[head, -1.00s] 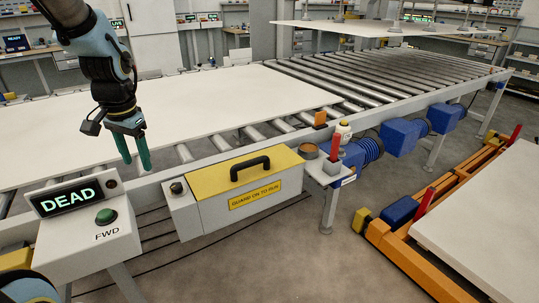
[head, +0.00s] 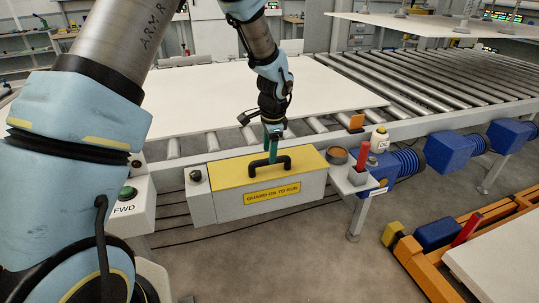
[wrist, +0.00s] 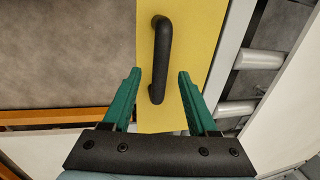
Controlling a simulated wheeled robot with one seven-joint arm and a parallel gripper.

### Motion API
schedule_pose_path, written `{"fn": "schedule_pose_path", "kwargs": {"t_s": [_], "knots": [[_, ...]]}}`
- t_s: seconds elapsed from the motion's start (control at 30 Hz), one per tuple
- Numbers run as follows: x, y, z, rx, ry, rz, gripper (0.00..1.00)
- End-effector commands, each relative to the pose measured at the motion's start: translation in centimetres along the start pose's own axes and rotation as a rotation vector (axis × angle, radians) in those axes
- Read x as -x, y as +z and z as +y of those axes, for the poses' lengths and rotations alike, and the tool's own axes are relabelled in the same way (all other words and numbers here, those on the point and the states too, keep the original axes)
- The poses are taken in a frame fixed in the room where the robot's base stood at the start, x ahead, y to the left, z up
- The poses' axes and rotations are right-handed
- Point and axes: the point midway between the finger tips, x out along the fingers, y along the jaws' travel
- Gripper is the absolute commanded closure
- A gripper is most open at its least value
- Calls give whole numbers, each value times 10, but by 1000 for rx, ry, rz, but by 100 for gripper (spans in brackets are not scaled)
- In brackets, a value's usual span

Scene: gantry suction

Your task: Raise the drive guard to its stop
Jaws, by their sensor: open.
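The drive guard (head: 228,199) is a grey box with a yellow top, a black bar handle (head: 270,170) and a "GUARD ON TO RUN" label. It sits along the near side of the roller conveyor. My gripper (head: 273,150) is above the guard at the handle. In the wrist view my gripper (wrist: 158,76) has its green fingers apart, one on each side of the near end of the handle (wrist: 161,55), over the yellow top (wrist: 200,30). It is open, with gaps between fingers and handle. Whether the fingertips reach handle height is unclear.
A small box with a black button (head: 196,176) adjoins the guard's left end. A bracket with a red handle (head: 363,157), a cup (head: 338,155) and a white bottle (head: 379,138) is at its right. A white sheet (head: 210,105) lies on the rollers behind.

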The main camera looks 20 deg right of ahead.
Motion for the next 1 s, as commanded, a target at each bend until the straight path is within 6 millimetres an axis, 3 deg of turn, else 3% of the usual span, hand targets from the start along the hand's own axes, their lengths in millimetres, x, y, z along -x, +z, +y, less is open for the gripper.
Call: {"fn": "schedule_pose_path", "kwargs": {"t_s": [0.23, 0.6, 1.0], "knots": [[-28, 0, 0, 0, 0, -1, 41], [-34, 0, 0, 1, -1, 1, 41], [-34, 0, 0, 1, -1, 1, 86]]}}
